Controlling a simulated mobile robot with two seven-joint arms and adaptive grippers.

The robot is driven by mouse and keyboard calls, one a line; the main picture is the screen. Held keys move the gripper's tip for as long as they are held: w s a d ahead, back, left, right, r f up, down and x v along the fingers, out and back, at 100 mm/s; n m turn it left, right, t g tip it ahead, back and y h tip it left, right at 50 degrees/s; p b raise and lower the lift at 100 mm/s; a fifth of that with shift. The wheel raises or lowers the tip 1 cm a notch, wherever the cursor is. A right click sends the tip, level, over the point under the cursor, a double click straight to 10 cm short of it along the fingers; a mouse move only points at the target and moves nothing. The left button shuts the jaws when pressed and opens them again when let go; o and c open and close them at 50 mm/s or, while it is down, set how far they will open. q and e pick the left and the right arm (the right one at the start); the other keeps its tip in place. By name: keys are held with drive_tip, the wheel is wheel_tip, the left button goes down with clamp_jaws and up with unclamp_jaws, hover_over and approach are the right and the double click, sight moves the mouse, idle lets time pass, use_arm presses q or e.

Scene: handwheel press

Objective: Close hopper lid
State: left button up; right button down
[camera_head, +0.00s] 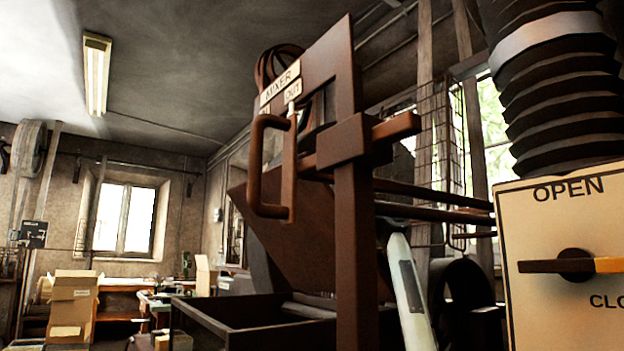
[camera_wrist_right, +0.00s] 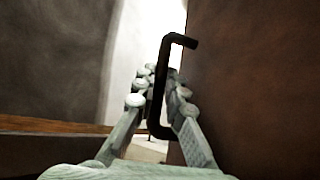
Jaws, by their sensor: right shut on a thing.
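In the right wrist view my right gripper (camera_wrist_right: 158,90) is shut on a thin dark bent handle (camera_wrist_right: 156,110), with its fingers on either side of the bar. The handle stands out beside a flat rusty-brown panel (camera_wrist_right: 255,95), which looks like the hopper lid. In the head view a rusty slanted panel (camera_head: 300,235) leans above an open dark trough (camera_head: 245,312); whether it is the same panel is hard to tell. The post hides part of it. My right gripper is hidden in the head view, where a pale arm link of mine shows. My left gripper is not in view.
A rusty post (camera_head: 356,240) with a lever handle (camera_head: 268,165) and a MIXER sign (camera_head: 280,84) stands in front. A panel marked OPEN (camera_head: 560,240) with a bellows (camera_head: 560,95) above it stands at right. Cardboard boxes (camera_head: 72,300) are at left.

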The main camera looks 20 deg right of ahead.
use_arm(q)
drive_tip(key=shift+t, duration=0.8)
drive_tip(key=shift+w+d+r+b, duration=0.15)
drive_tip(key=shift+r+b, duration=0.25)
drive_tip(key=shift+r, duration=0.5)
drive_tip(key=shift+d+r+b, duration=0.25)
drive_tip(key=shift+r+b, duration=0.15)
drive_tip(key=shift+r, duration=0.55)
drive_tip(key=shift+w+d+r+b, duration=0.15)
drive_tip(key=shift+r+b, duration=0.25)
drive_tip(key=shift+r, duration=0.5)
use_arm(e)
drive_tip(key=s+a+f+n+g+h, duration=0.2)
drive_tip(key=a+f+n, duration=0.2)
drive_tip(key=f, duration=0.6)
drive_tip(key=s+a+f+n+g+h, duration=0.2)
drive_tip(key=a+f+n, duration=0.3)
drive_tip(key=a+f, duration=0.3)
drive_tip(key=shift+s+a+f+g+h, duration=0.2)
drive_tip(key=shift+f+g+h, duration=0.2)
drive_tip(key=shift+f+g, duration=0.45)
drive_tip(key=shift+f, duration=0.15)
drive_tip(key=c, duration=1.8)
unclamp_jaws()
drive_tip(key=shift+c, duration=0.2)
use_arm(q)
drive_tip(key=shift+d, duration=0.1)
use_arm(e)
wheel_tip(320, 180, up, 10)
drive_tip(key=shift+s, duration=0.1)
